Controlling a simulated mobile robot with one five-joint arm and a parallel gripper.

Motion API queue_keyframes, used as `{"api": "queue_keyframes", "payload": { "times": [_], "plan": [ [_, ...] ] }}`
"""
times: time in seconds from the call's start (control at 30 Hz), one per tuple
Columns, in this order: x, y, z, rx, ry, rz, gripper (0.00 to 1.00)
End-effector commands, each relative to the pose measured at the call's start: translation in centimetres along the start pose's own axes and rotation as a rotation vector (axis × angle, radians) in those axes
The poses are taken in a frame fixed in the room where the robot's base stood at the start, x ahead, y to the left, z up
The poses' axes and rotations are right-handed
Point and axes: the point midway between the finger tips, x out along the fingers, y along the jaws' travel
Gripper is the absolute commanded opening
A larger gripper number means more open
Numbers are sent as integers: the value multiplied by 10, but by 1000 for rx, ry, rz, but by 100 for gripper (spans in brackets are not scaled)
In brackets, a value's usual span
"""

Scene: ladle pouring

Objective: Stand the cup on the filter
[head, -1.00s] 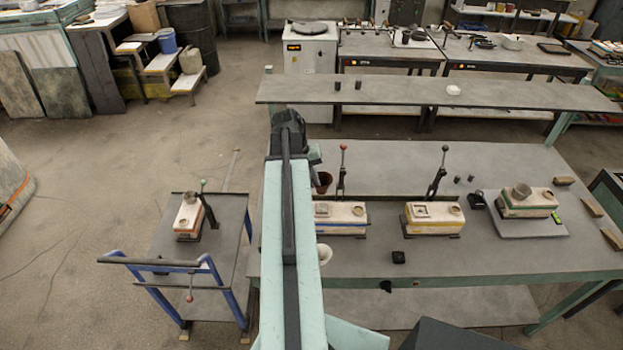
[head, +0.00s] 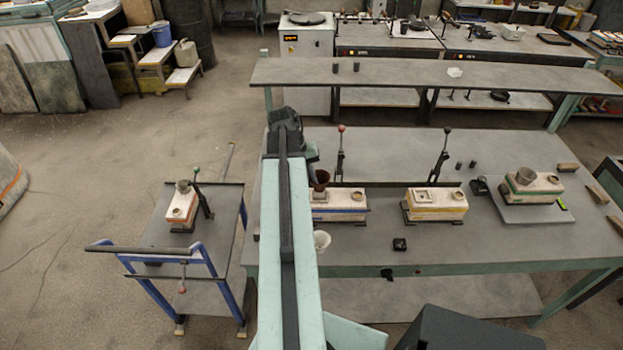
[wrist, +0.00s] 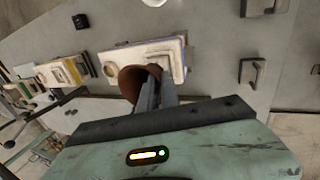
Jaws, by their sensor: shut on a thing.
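A brown tapered cup (wrist: 133,83) is between the fingers of my gripper (wrist: 156,95), which is shut on it. The cup (head: 321,180) also shows beside my arm in the head view, at the back left part of the blue-striped mould (head: 345,213). In the wrist view the cup overlaps this mould (wrist: 178,72), whose round ring (wrist: 112,68) is clear at one end. A squarish patch, likely the filter (wrist: 160,56), shows partly behind the cup and fingers. I cannot tell whether the cup touches it. My arm hides the mould's left end in the head view.
A yellow-striped mould (head: 435,208) stands to the right, with upright levers (head: 440,158) behind. A white bowl (head: 321,241) and a small black box (head: 400,244) are on the front of the table.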

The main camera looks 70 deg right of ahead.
Motion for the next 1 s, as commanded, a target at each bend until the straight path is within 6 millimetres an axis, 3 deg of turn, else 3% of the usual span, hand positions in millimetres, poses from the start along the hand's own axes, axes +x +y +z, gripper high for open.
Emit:
{"api": "queue_keyframes", "payload": {
  "times": [1.0],
  "plan": [
    [9,-2,0,2,-1,0,0]
  ]
}}
